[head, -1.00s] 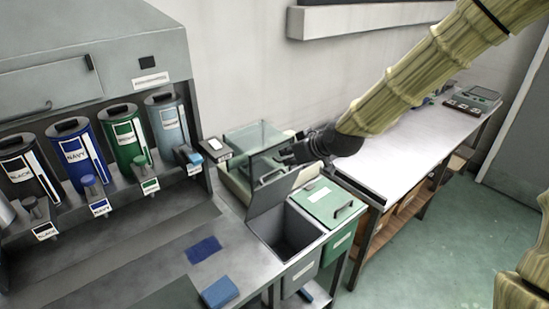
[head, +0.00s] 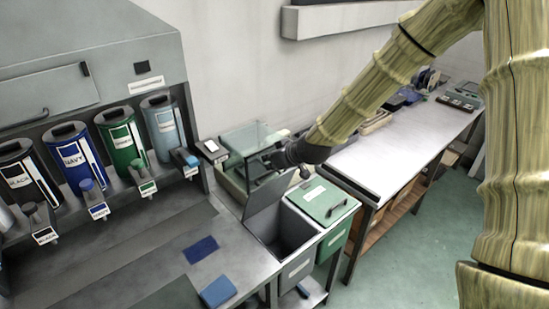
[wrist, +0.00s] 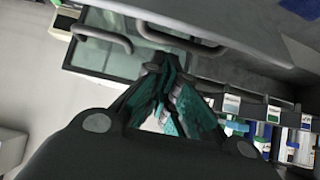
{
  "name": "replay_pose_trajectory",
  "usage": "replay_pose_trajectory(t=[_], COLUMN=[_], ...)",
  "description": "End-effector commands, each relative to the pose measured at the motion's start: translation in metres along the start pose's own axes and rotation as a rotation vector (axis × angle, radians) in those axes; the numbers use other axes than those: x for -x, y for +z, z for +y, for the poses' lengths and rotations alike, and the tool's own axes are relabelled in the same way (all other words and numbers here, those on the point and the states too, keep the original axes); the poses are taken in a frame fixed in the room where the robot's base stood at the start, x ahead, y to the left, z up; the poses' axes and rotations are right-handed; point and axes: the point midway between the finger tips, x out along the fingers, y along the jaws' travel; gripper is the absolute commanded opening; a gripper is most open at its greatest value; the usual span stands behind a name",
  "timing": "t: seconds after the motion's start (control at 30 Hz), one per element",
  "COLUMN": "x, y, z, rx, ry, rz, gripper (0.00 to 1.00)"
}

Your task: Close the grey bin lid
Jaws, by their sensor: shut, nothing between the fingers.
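The grey bin (head: 287,262) stands at the counter's right end, its mouth uncovered. Its grey lid (head: 265,206) stands raised and tilted at the bin's rear left edge. My gripper (head: 266,162) is shut and empty beside the lid's upper edge, in front of a glass-sided box; the head view does not settle whether it touches the lid. In the wrist view the shut fingers (wrist: 168,85) with teal pads lie just below a bar handle (wrist: 182,40) at the edge of a grey panel, which looks like the lid.
A green bin with a shut, handled lid (head: 322,199) stands right of the grey bin. The glass-sided box (head: 250,138) is behind. Blue cloths (head: 218,291) lie on the counter, and several coloured canisters (head: 75,160) stand left. Green floor at right is clear.

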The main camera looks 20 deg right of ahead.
Motion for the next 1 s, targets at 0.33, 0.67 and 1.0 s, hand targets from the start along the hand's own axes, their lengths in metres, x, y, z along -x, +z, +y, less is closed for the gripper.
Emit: replay_pose_trajectory(t=[0.33,0.67,1.0], x=[-0.019,-0.021,-0.023], y=[0.0,0.0,0.002], z=[0.0,0.0,-0.007], rx=[0.0,0.0,0.006], ry=[0.0,0.0,-0.009], rz=[0.0,0.001,0.017], gripper=[0.0,0.0,0.0])
